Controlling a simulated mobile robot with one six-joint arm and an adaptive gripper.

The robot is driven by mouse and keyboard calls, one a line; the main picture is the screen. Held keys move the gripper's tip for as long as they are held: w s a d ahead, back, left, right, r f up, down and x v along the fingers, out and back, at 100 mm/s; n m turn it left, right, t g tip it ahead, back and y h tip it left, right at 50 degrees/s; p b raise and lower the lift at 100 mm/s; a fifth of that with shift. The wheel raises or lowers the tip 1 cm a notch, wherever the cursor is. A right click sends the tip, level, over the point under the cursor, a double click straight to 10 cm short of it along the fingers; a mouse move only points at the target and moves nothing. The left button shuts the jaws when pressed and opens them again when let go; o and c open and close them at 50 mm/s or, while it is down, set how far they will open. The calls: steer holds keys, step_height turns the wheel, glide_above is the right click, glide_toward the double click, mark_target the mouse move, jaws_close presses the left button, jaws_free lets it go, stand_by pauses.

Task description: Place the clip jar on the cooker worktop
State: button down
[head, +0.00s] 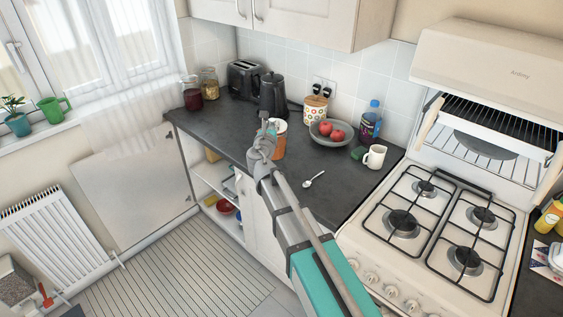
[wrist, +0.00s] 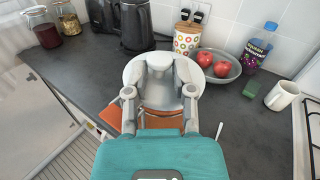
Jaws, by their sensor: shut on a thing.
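My gripper (head: 266,134) is shut on an orange jar with a pale round top (head: 280,145), most likely the clip jar. The jar is partly hidden behind the gripper in the head view. In the wrist view orange parts of it (wrist: 109,114) show beside and below the fingers (wrist: 160,92). The gripper and jar are over the front part of the dark worktop (head: 335,172), left of the cooker (head: 440,225). I cannot tell whether the jar touches the worktop. I see no clip clearly.
A spoon (head: 314,179), white mug (head: 374,157), bowl of red fruit (head: 331,133), patterned canister (head: 315,109) and purple bottle (head: 371,121) stand to the right. The kettle (head: 273,95), toaster (head: 244,79) and two glass jars (head: 191,93) are further back. Worktop beside the spoon is bare.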

steer(key=d, duration=0.5)
steer(key=shift+s+r, duration=0.1)
steer(key=shift+s, duration=0.2)
steer(key=shift+w, duration=0.1)
steer(key=w+a+f+b, duration=0.3)
steer(key=w+f+b, duration=0.6)
steer(key=w, duration=0.3)
steer(key=shift+w+a, duration=0.2)
steer(key=shift+w, duration=0.1)
steer(key=shift+f, duration=0.1)
steer(key=shift+w+f+b, duration=0.2)
steer(key=shift+f+b, duration=0.8)
steer(key=shift+b, duration=0.05)
steer(key=shift+w+f+b, duration=0.2)
steer(key=shift+f+b, duration=0.75)
steer(key=shift+b, duration=0.05)
